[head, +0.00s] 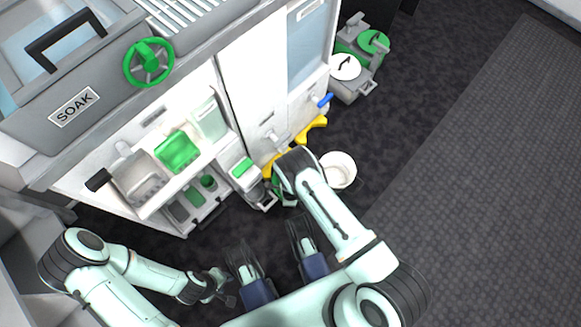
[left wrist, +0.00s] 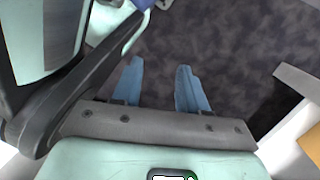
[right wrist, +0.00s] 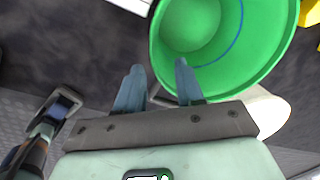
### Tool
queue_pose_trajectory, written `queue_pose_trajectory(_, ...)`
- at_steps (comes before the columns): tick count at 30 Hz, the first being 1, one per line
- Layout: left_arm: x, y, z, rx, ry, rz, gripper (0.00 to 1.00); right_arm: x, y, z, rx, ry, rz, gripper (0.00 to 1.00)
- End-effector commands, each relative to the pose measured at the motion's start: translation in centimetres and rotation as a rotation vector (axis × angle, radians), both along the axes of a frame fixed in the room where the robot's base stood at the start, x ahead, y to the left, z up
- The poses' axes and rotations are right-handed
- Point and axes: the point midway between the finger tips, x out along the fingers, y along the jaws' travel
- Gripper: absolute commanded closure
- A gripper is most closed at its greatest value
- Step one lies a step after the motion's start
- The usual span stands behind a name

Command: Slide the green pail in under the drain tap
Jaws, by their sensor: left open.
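The green pail (right wrist: 255,70) fills the upper right of the right wrist view, its open mouth facing the camera. In the head view only slivers of the pail (head: 278,186) show beneath my right arm, by the foot of the white cabinet. My right gripper (right wrist: 160,85) is open, its fingers apart at the pail's near rim; one finger overlaps the rim. I cannot tell whether it touches. A grey tap (head: 272,138) and a blue-handled tap (head: 322,101) are on the cabinet front; which is the drain tap I cannot tell. My left gripper (head: 222,290) is open and empty, away from the pail.
A white pail (head: 338,170) stands on the dark floor right of my right arm. Yellow pieces (head: 311,130) lie along the cabinet foot. A green-and-grey device (head: 365,55) stands beyond the cabinet's end. The floor on the right is clear.

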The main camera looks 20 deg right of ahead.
Motion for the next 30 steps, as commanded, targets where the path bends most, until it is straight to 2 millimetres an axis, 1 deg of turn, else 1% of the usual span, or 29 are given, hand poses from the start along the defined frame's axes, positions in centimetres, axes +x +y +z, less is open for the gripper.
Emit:
queue_pose_trajectory(1, -0.6, 0.1, -0.5, -0.001, 0.022, 0.003, 0.57, 0.0, -0.1, -1.0, 0.000, 0.001, 0.001, 0.63)
queue_pose_trajectory(6, -1.9, 0.2, -0.9, -0.005, 0.064, 0.007, 0.57, 0.2, -0.2, -2.6, 0.000, 0.000, -0.001, 0.63)
queue_pose_trajectory(11, -2.4, 0.3, -1.0, -0.006, 0.081, 0.008, 0.57, 0.3, -0.2, -3.1, -0.001, -0.001, 0.000, 0.63)
queue_pose_trajectory(18, -2.4, 0.3, -1.0, -0.006, 0.081, 0.008, 0.57, 0.3, -0.2, -3.0, 0.000, 0.000, 0.000, 0.63)
queue_pose_trajectory(19, -2.4, 0.3, -1.0, -0.007, 0.080, 0.008, 0.57, 0.3, -0.2, -3.0, 0.000, 0.000, 0.000, 0.69)
queue_pose_trajectory(20, -2.4, 0.3, -1.0, -0.006, 0.079, 0.008, 0.57, 0.3, -0.2, -3.0, 0.000, 0.000, 0.000, 0.79)
queue_pose_trajectory(21, -2.4, 0.3, -1.0, -0.006, 0.079, 0.007, 0.57, 0.3, -0.2, -3.0, 0.000, 0.000, 0.000, 0.92)
queue_pose_trajectory(22, -2.4, 0.2, -1.0, -0.006, 0.079, 0.007, 0.57, 0.3, -0.2, -3.0, 0.000, 0.000, 0.000, 1.00)
queue_pose_trajectory(30, -2.4, 0.2, -1.0, -0.006, 0.078, 0.008, 0.57, 0.3, -0.3, -3.0, 0.000, -0.001, -0.001, 1.00)
